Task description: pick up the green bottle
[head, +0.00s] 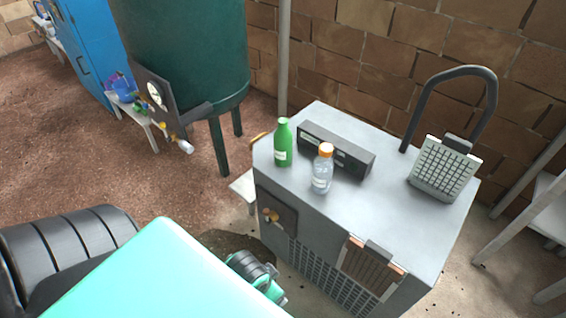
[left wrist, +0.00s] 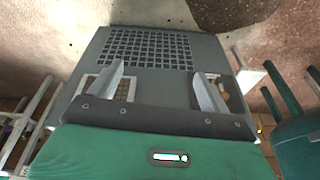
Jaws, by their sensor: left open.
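The green bottle (head: 283,143) stands upright near the left corner of the grey machine's top in the head view, with a pale label on its front. It does not show in the left wrist view. My left gripper (left wrist: 162,88) is open and empty in the left wrist view, its two fingers spread apart in front of the machine's grilled side. In the head view my left arm fills the lower left, and I cannot make out the fingertips there. My right gripper is in neither view.
A clear bottle with an orange cap (head: 322,168) stands right of the green bottle. A dark box (head: 335,150) lies close behind both on the grey machine (head: 400,225). A grilled panel (head: 445,167) stands at the right. A green tank (head: 185,55) stands behind left.

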